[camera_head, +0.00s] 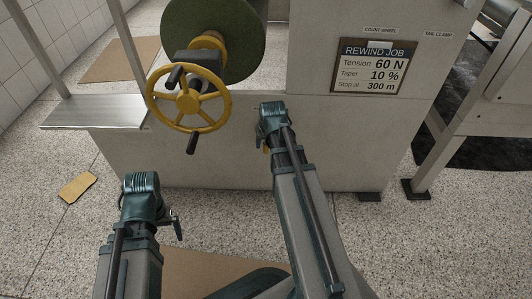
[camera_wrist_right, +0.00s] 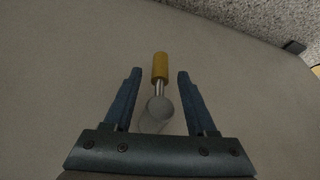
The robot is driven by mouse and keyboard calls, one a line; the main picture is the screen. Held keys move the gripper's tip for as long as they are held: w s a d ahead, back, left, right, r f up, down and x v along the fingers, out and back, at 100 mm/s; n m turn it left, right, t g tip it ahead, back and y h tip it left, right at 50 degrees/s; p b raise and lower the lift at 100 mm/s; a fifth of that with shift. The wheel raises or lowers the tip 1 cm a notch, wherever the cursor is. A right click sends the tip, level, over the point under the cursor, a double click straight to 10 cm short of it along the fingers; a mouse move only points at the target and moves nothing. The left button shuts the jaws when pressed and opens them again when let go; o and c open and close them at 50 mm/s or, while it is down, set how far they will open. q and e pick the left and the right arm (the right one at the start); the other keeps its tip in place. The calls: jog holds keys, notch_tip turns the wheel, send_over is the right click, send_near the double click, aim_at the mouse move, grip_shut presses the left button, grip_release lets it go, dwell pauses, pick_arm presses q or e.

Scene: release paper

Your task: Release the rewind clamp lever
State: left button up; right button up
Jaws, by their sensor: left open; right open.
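The clamp lever has a yellow grip (camera_wrist_right: 160,66) on a thin metal rod, with a round grey hub (camera_wrist_right: 159,107) on the machine's pale panel. In the right wrist view my right gripper (camera_wrist_right: 159,74) is open, and the lever lies between its two fingers with a gap on each side. In the head view the lever is mostly hidden by my right gripper (camera_head: 272,118); a small yellow bit (camera_head: 266,149) shows beside it. My left gripper (camera_head: 174,222) is open, low at the left, away from the lever.
A yellow handwheel (camera_head: 188,102) with a dark handle is up and left of my right gripper, below a green roll (camera_head: 222,38). A job sign (camera_head: 373,68) hangs on the machine panel. A metal ledge (camera_head: 92,112) is at the left. A yellow-brown piece (camera_head: 77,187) lies on the floor.

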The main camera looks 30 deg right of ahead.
jog(key=shift+b+x, duration=0.65)
jog(key=shift+x, duration=0.55)
grip_shut()
jog(key=shift+w+d+r, duration=0.1)
jog(key=shift+w, duration=0.05)
dwell(0.4)
